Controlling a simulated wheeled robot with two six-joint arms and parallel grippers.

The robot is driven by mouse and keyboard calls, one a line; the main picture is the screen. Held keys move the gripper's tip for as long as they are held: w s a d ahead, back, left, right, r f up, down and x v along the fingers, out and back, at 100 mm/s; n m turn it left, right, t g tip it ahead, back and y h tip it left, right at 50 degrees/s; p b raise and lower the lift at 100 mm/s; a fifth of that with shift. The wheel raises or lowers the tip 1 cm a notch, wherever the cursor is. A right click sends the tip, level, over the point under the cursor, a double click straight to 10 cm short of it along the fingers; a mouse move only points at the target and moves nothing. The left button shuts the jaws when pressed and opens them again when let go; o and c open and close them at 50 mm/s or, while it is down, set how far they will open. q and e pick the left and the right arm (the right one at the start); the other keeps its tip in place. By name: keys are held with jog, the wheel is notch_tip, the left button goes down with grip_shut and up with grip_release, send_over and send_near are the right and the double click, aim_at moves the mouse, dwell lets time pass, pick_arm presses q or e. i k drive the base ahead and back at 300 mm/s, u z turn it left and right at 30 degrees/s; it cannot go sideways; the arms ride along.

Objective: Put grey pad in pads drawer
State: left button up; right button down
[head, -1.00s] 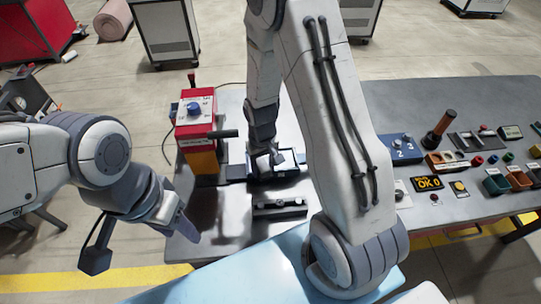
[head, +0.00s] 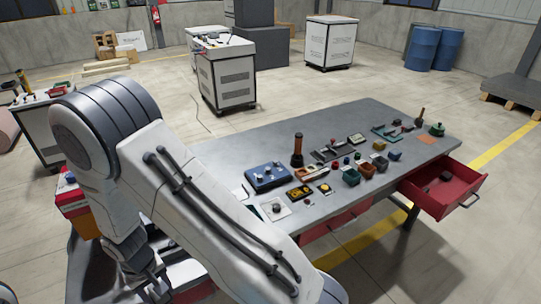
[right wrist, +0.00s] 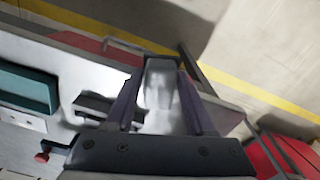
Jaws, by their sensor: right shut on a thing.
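My right gripper (right wrist: 162,75) shows in the right wrist view with its two dark fingers on either side of a pale grey piece, which I take to be the grey pad (right wrist: 160,92); it is blurred. A red drawer (head: 462,204) stands open at the table's right end, with a dark round piece inside.
The grey table (head: 225,155) carries a blue switch box (head: 268,176), a dark upright cylinder (head: 297,150), small coloured bins (head: 366,171) and several tools. Another red drawer front (head: 340,222) sits under the near edge.

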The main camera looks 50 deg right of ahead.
aim_at(440, 187)
jog(key=z, duration=0.2)
jog(key=k, duration=0.1)
jog(key=z, duration=2.95)
jog(key=i, duration=2.65)
jog(key=u, duration=1.5)
